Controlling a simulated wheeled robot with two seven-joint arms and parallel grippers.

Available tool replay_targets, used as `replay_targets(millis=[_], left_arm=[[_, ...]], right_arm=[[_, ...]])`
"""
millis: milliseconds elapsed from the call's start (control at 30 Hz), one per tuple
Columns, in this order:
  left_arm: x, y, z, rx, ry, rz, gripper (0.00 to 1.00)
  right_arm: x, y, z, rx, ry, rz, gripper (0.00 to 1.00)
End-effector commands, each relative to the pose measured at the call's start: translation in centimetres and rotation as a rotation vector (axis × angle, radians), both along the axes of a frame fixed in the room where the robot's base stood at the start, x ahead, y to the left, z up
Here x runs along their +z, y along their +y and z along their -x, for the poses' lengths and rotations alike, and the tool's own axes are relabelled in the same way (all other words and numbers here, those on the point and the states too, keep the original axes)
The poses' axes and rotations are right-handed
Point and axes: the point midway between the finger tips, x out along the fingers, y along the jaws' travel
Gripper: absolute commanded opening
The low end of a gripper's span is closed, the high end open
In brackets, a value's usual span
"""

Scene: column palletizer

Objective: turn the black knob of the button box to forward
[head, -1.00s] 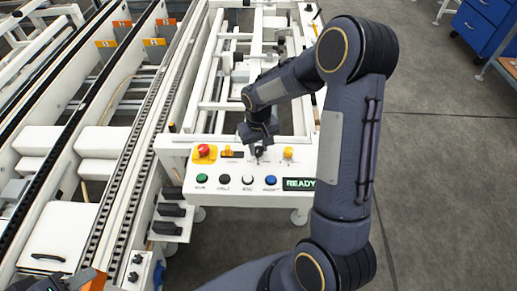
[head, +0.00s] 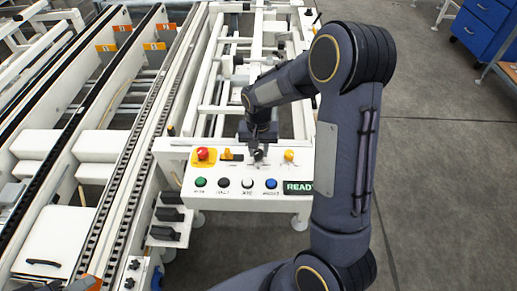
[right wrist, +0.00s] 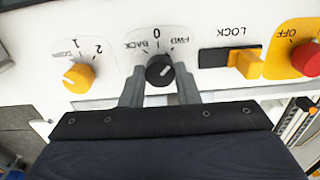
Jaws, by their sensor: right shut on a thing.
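The white button box (head: 218,186) stands in the middle of the head view. Its black knob (right wrist: 160,71) shows in the right wrist view, below the printed marks BACK, 0 and FWD, which appear upside down. A pale mark on the knob seems to lie toward the FWD side, but it is small. My right gripper (right wrist: 160,80) is shut on the knob, one finger on each side. In the head view my right gripper (head: 259,154) comes down on the box and mostly hides the knob. My left gripper is not in view.
Beside the knob are a yellow LOCK switch (right wrist: 246,63), a red stop button (right wrist: 306,59) and a yellow selector (right wrist: 78,77). Several push buttons and a READY display (head: 298,187) line the box front. Conveyor rails (head: 122,170) run at left.

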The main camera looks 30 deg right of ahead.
Motion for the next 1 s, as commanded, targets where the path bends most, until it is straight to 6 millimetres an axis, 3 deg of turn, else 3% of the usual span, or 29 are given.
replay_targets(millis=[200, 233, 400, 733, 1000], left_arm=[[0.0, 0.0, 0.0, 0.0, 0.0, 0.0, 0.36], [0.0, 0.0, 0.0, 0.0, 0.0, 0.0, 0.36], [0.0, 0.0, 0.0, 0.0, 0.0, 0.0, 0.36], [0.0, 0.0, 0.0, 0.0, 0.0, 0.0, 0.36], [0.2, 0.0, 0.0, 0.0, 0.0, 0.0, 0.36]], right_arm=[[0.1, 0.0, -0.1, -0.003, -0.003, -0.001, 0.06], [0.1, 0.0, -0.1, -0.003, -0.003, -0.001, 0.3], [0.0, 0.0, 0.0, -0.002, -0.001, 0.0, 0.5], [0.5, 0.0, -0.1, 0.0, -0.003, -0.001, 0.5], [4.8, 0.0, -0.2, -0.001, -0.007, 0.0, 0.5]])
